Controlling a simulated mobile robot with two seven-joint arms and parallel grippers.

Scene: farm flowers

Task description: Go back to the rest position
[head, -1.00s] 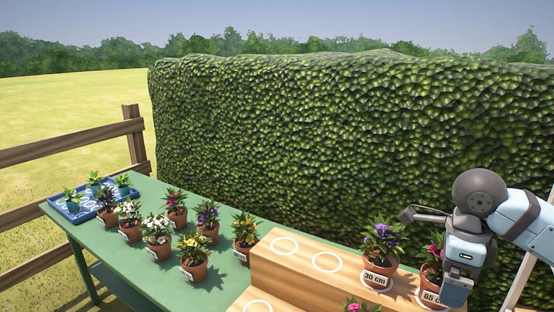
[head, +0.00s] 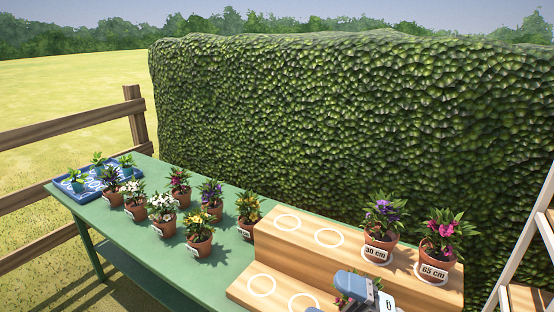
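My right gripper (head: 372,290) shows in part at the bottom of the head view, low in front of the wooden stepped stand (head: 420,286). Its fingers are too cut off and covered to tell whether they are open or shut. Behind it on the upper step stand a purple-flowered pot labelled 30 cm (head: 381,232) and a pink-flowered pot labelled 65 cm (head: 440,245), both upright and apart from the gripper. The gripper partly hides a plant (head: 343,300) on the lower step. My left gripper is out of view.
Several labelled flower pots, such as a yellow one (head: 199,232), stand on the green table (head: 135,240) at the left. A blue tray (head: 70,194) with small plants sits at its far end. White circles on the stand (head: 287,223) are empty.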

